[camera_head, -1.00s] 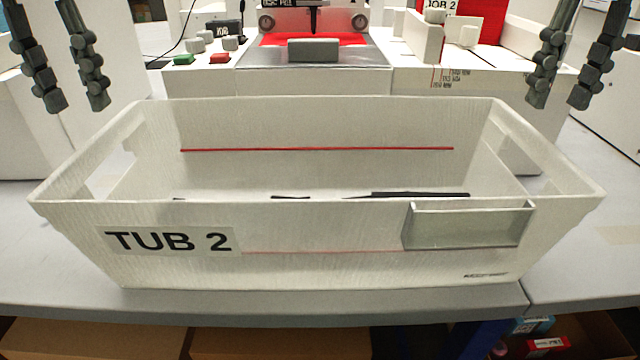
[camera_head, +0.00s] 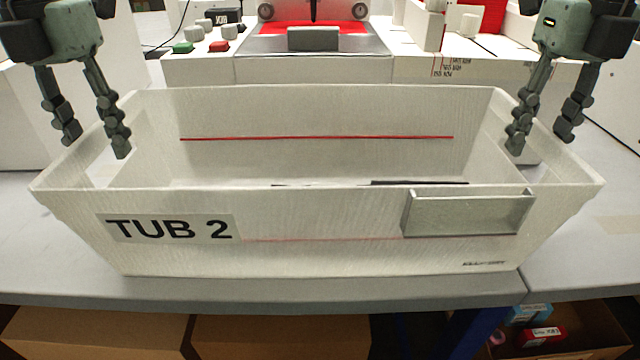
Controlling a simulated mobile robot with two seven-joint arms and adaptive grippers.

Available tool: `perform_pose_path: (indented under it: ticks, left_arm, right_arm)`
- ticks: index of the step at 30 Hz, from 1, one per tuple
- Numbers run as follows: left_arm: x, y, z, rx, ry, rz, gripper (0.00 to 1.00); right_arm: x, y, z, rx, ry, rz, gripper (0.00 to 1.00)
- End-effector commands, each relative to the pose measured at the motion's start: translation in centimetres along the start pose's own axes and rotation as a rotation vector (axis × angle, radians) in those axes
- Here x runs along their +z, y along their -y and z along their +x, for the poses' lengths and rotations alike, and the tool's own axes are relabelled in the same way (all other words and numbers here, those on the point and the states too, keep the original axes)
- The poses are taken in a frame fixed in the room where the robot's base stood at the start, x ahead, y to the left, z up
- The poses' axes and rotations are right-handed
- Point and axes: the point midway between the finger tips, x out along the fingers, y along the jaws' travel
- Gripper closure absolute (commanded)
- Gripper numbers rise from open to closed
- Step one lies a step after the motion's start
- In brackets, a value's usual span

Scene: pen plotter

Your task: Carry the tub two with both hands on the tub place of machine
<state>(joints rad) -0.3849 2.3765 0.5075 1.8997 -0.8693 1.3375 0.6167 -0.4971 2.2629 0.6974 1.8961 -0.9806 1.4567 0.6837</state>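Tub two (camera_head: 330,255) is a white open tub labelled "TUB 2" that stands on the grey table in front of me. It has a cut-out handle in each end wall and a clear pocket on its front. My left gripper (camera_head: 95,148) points down at the left end, fingers apart, one finger inside the rim and one outside. My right gripper (camera_head: 541,145) is posed likewise at the right end, fingers apart. I cannot tell whether any finger touches the walls. The white machine (camera_head: 400,70) stands behind the tub; its tub place cannot be made out.
The grey table (camera_head: 300,290) has free room left and right of the tub. Green (camera_head: 183,47) and red (camera_head: 219,46) buttons sit on the machine. Cardboard boxes (camera_head: 280,335) are below the table. Dark flat items (camera_head: 420,183) show inside the tub.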

Motion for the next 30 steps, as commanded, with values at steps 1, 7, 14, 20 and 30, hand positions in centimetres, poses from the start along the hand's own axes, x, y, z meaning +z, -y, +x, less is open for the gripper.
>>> perform_pose_path:
  ticks: [1,7,14,20,30]
  left_arm:
    - [0.00,0.00,0.01,0.000,0.000,0.000,0.63]
    - [0.00,0.00,-0.01,0.000,0.000,0.000,0.70]
    - [0.01,0.00,-0.04,0.000,0.000,0.000,0.99]
    - [0.01,0.00,-0.05,0.000,0.000,0.000,1.00]
    - [0.01,-0.01,-0.07,0.001,0.001,0.000,1.00]
  right_arm:
    - [0.00,-0.01,0.00,0.000,0.000,0.000,0.63]
    - [0.00,-0.01,-0.01,0.000,0.000,0.000,0.70]
    - [0.01,0.00,-0.02,0.000,0.000,0.000,0.99]
    - [0.01,0.01,-0.03,0.000,0.000,0.001,1.00]
    - [0.02,0.01,-0.04,0.000,0.000,0.001,1.00]
